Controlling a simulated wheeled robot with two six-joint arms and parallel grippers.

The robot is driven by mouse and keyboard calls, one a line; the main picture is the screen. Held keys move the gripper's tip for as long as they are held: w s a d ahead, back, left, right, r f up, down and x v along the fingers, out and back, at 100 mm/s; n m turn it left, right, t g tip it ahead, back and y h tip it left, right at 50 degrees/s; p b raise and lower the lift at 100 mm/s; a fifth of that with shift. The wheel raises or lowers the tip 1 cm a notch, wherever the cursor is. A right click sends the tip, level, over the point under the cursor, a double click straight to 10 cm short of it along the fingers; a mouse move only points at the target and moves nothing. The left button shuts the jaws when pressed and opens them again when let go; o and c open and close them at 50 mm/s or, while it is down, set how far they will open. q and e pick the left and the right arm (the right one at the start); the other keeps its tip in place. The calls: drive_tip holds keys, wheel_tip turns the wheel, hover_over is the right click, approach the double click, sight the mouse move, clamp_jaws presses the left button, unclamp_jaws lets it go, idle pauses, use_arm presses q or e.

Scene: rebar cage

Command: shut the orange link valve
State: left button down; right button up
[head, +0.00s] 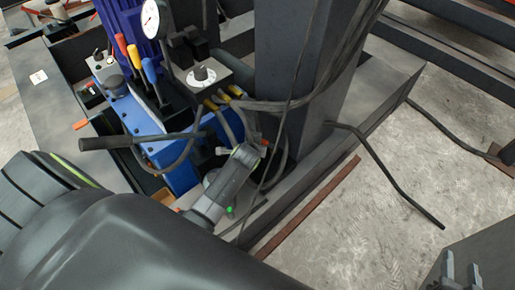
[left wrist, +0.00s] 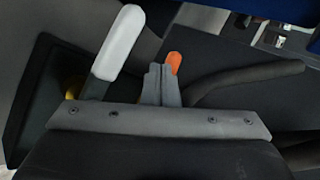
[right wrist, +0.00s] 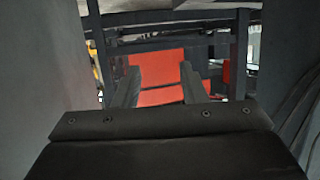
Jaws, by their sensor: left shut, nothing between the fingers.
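An orange handle tip (left wrist: 174,62), likely the orange link valve's lever, shows just beyond my left fingertips in the left wrist view. In the head view a small orange tip (head: 264,143) shows right beside the left gripper (head: 243,156). The left gripper (left wrist: 160,82) is shut and empty; its fingers seem close beside the orange tip, but I cannot tell whether they touch. The valve body is hidden. A white handle (left wrist: 120,45) stands left of the fingers. My right gripper (head: 461,270) is open and empty at the lower right, far from the valve; its spread fingers show in the right wrist view (right wrist: 158,85).
A blue pump unit (head: 180,172) with coloured levers, a gauge (head: 151,18) and a black bar handle (head: 110,142) is left of the gripper. Hoses and a dark column (head: 290,60) crowd the right side. Concrete floor (head: 400,170) is mostly open. Red panels (right wrist: 160,78) face the right wrist.

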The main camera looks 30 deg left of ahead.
use_arm(q)
drive_tip(key=shift+w+a+p, duration=0.2)
drive_tip(key=shift+w+p, duration=0.05)
drive_tip(key=shift+p, duration=0.3)
drive_tip(key=shift+w+a+p, duration=0.15)
drive_tip(key=shift+w+p, duration=0.2)
drive_tip(key=shift+p, duration=0.25)
drive_tip(key=shift+w+a+p, duration=0.1)
drive_tip(key=shift+w+p, duration=0.15)
drive_tip(key=shift+p, duration=0.1)
use_arm(e)
drive_tip(key=s+a+f+g+y, duration=0.2)
drive_tip(key=s+a+f+g, duration=0.1)
drive_tip(key=s+f+g, duration=0.7)
drive_tip(key=shift+s+f, duration=0.7)
drive_tip(key=shift+s, duration=0.6)
drive_tip(key=shift+s+f, duration=0.1)
drive_tip(key=shift+f, duration=0.1)
use_arm(q)
drive_tip(key=shift+s+d+p, duration=0.45)
drive_tip(key=shift+d+p, duration=0.05)
drive_tip(key=shift+d, duration=0.2)
use_arm(e)
drive_tip(key=shift+r, duration=0.55)
drive_tip(key=shift+f, duration=0.1)
